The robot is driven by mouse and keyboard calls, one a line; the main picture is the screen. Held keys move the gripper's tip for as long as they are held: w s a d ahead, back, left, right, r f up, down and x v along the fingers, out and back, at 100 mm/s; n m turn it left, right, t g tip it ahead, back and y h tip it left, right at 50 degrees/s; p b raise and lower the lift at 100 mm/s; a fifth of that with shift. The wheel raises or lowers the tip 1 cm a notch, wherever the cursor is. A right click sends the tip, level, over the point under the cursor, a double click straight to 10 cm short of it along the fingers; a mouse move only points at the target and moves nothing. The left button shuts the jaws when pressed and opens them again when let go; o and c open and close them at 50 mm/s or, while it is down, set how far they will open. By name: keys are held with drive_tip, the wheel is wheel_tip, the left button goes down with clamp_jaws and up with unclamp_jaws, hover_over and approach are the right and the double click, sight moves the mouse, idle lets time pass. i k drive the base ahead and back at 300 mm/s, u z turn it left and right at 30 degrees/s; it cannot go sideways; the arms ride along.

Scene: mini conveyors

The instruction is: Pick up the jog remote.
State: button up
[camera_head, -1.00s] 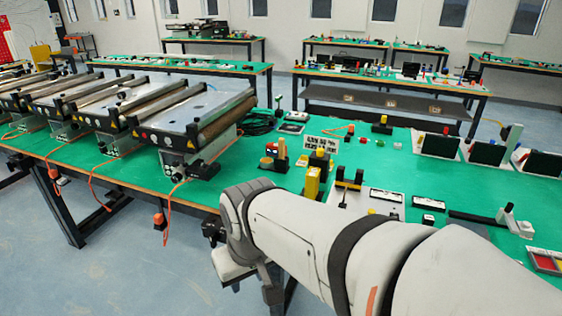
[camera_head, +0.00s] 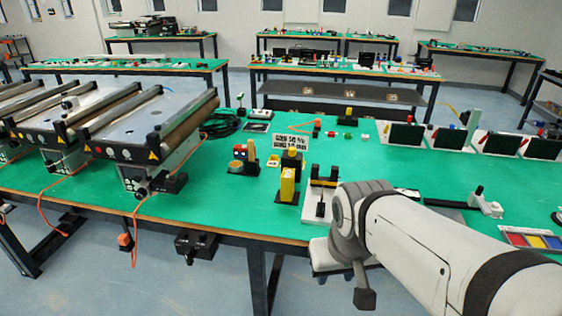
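I cannot tell for sure which thing is the jog remote. An upright yellow box (camera_head: 288,185) with a black base stands near the front edge of the green table, left of my arm. A black device (camera_head: 196,246) is at the front edge, below the tabletop. My gripper (camera_head: 350,275) hangs at the end of my arm, over the table's front edge, right of the yellow box and apart from it. Its fingers are partly hidden by my wrist, and nothing is clearly seen in them.
Mini conveyors (camera_head: 158,118) fill the left of the green table (camera_head: 215,208). A black-and-white fixture (camera_head: 320,195) stands by my wrist. Small screens (camera_head: 450,138) line the back right. Orange cables hang off the front left.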

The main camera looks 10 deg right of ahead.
sight(287, 184)
drive_tip(key=u, duration=0.05)
drive_tip(key=i, duration=1)
drive_tip(key=z, duration=0.05)
